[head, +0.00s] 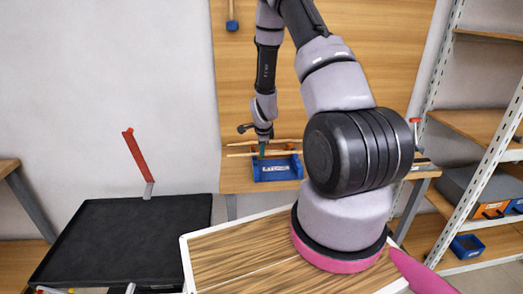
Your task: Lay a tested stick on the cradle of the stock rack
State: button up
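A small blue rack (277,169) with a pale label stands on a wooden bench (236,180) against the back panel. Thin light wooden sticks (292,152) lie level across or just above the rack and reach past its sides. I cannot tell which of them rest in a cradle. My gripper (262,153) points down at the left part of the rack, at the sticks. Its fingertips are small and partly hidden, so I cannot tell whether they are closed on a stick. No marking of a tested stick can be made out.
My arm blocks the bench's right part. Metal shelving (478,140) at right holds a blue bin (467,246). A blue-ended tool (232,24) hangs on the panel.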

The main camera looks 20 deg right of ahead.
jog(key=shift+o, duration=1)
jog(key=v, duration=1)
jog(key=shift+s+r, duration=0.15)
jog(key=shift+r, duration=0.2)
jog(key=shift+a+r, duration=0.1)
jog(key=s+a+r+n+t+y, duration=0.1)
jog(key=s+a+r+n, duration=0.15)
jog(key=r, duration=0.45)
jog(key=s+a+r+n+y, duration=0.1)
jog(key=s+r+n, duration=0.15)
jog(key=r, duration=0.45)
jog(key=s+a+r+n+t, duration=0.1)
jog(key=s+a+r+n, duration=0.15)
jog(key=r, duration=0.55)
jog(key=s+a+r+n, duration=0.1)
jog(key=s+r+n, duration=0.4)
jog(key=s, duration=0.4)
jog(key=s+a+r+n+y, duration=0.1)
jog(key=s+a+r+n, duration=0.1)
jog(key=s+r+n, duration=0.2)
jog(key=s+r, duration=0.3)
jog(key=s, duration=0.2)
jog(key=shift+r+n+t, duration=0.2)
jog(key=shift+n+t, duration=0.15)
jog(key=shift+t, duration=0.05)
